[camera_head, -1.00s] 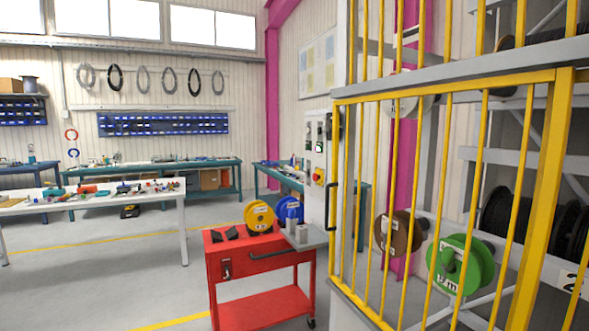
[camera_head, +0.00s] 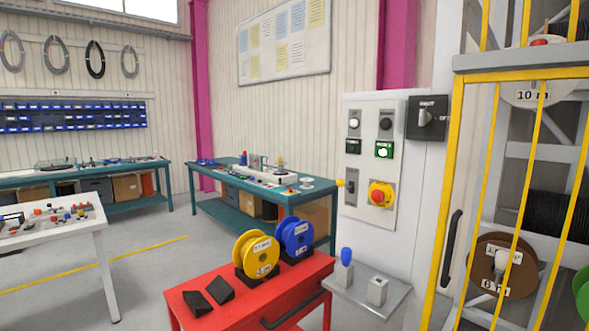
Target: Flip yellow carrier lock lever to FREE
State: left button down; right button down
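A small yellow piece (camera_head: 341,183) sticks out at the left edge of the light grey control cabinet (camera_head: 420,200). It looks like the yellow lever, but its label and setting are too small to read. Beside it on the panel is a dark switch plate (camera_head: 351,186). Neither of my grippers is in view.
The panel carries a red emergency button on yellow (camera_head: 381,194), green-framed indicators (camera_head: 384,150) and a dark rotary switch (camera_head: 428,118). Below it are a grey shelf (camera_head: 370,305) with a blue-topped lever (camera_head: 346,257) and a red cart (camera_head: 215,285) with yellow and blue reels. A yellow cage (camera_head: 457,150) stands right.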

aim_at(340, 183)
jog(key=i+j, duration=0.2)
jog(key=j, duration=0.15)
jog(key=i+j+z, duration=0.1)
jog(key=j, duration=0.3)
jog(key=i+j+z, duration=0.1)
jog(key=i+j, duration=0.15)
jog(key=j, duration=0.15)
jog(key=i+j, duration=0.15)
jog(key=j, duration=0.25)
jog(key=i+j+z, duration=0.1)
jog(key=j, duration=0.25)
jog(key=i+j, duration=0.2)
jog(key=j, duration=0.25)
jog(key=i+z, duration=0.05)
